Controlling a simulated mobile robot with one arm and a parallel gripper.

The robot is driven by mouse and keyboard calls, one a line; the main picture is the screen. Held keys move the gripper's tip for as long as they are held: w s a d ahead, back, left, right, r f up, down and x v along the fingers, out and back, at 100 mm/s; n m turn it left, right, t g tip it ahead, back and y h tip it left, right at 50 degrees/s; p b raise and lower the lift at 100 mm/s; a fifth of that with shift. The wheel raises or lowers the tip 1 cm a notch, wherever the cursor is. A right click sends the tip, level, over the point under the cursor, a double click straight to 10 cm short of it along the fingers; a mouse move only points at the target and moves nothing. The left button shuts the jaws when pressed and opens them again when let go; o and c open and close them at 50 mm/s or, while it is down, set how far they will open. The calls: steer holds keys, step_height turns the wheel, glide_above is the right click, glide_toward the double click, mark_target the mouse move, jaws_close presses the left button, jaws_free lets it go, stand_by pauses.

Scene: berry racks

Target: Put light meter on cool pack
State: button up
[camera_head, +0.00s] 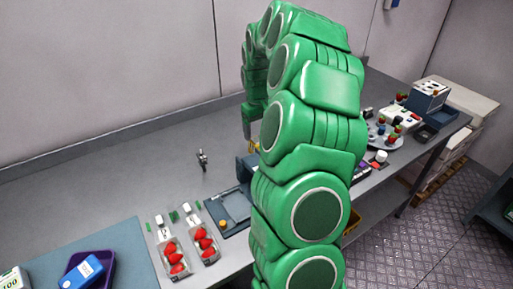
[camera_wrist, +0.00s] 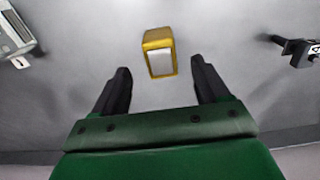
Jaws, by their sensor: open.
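A small yellow block with a pale face (camera_wrist: 159,52), which looks like the light meter, lies on the grey bench in the wrist view. In the head view a bit of yellow (camera_head: 252,147) shows beside my arm, mostly hidden. My gripper (camera_wrist: 160,65) is open and empty, with its dark fingertips on either side of the yellow block in the picture. I cannot tell how far above it they are. In the head view my gripper (camera_head: 247,134) is partly hidden. A blue pack with a white label (camera_head: 87,271), probably the cool pack, lies in a purple tray (camera_head: 106,278) at the lower left.
Two punnets of strawberries (camera_head: 175,262) stand between the tray and a dark blue scale-like device (camera_head: 232,207). A small dark tool (camera_head: 202,159) lies on the open bench (camera_head: 120,190). My arm hides the bench's middle. A round tray of items (camera_head: 384,138) is at the right.

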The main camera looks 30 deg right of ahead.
mark_target(256, 140)
steer(key=shift+w+f, duration=0.15)
steer(key=shift+f, duration=1.7)
steer(key=shift+w+f, duration=0.1)
steer(key=shift+f, duration=1.7)
steer(key=shift+c, duration=0.3)
steer(key=c, duration=1.2)
